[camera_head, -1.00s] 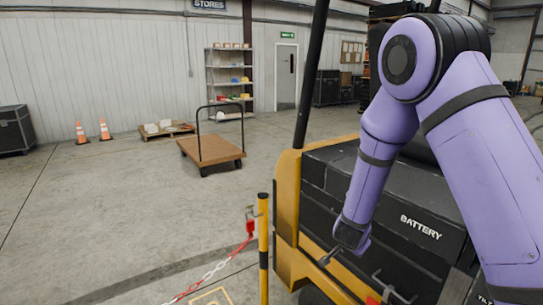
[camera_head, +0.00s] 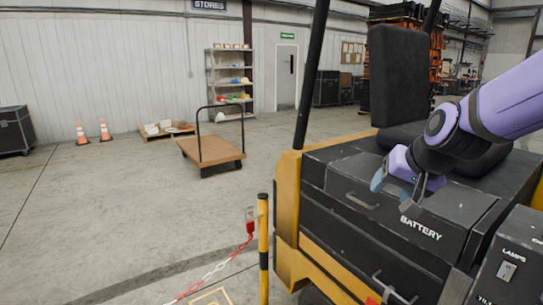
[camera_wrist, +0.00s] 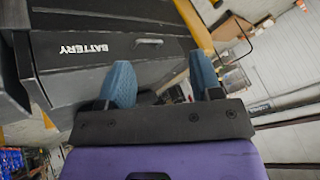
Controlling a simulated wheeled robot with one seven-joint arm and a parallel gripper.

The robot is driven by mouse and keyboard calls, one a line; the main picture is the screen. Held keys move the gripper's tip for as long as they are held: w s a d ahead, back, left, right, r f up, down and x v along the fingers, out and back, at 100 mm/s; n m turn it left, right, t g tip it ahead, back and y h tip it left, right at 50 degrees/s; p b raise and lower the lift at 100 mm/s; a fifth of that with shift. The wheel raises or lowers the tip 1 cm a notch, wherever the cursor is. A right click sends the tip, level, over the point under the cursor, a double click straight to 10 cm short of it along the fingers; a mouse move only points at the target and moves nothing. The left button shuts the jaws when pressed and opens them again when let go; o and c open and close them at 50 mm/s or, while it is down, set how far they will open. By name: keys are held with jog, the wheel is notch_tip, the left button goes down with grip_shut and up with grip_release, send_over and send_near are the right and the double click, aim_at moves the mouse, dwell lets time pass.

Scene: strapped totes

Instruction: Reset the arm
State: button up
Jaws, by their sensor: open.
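My gripper (camera_head: 395,183) is above the black battery box of a yellow and black vehicle, near the white BATTERY lettering, with my purple arm reaching in from the right. In the wrist view my gripper (camera_wrist: 163,85) shows two blue fingertips spread apart with nothing between them. I cannot tell how far the fingers are above the box.
A black seat (camera_head: 398,75) stands behind the battery box, and a black post (camera_head: 312,75) rises at its left. A LAMPS switch panel (camera_head: 508,262) is at the lower right. A yellow and black pole (camera_head: 263,245) holds a red-white chain.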

jog(key=s+d+r+n+h, duration=0.1)
jog(key=s+d+r, duration=0.2)
jog(key=s, duration=0.7)
jog(key=s+d+r+n+g+h, duration=0.1)
jog(key=s+d+r+n, duration=0.1)
jog(key=s, duration=0.8)
jog(key=shift+d+r, duration=0.4)
jog(key=shift+r, duration=0.05)
jog(key=shift+w, duration=0.1)
dwell(0.8)
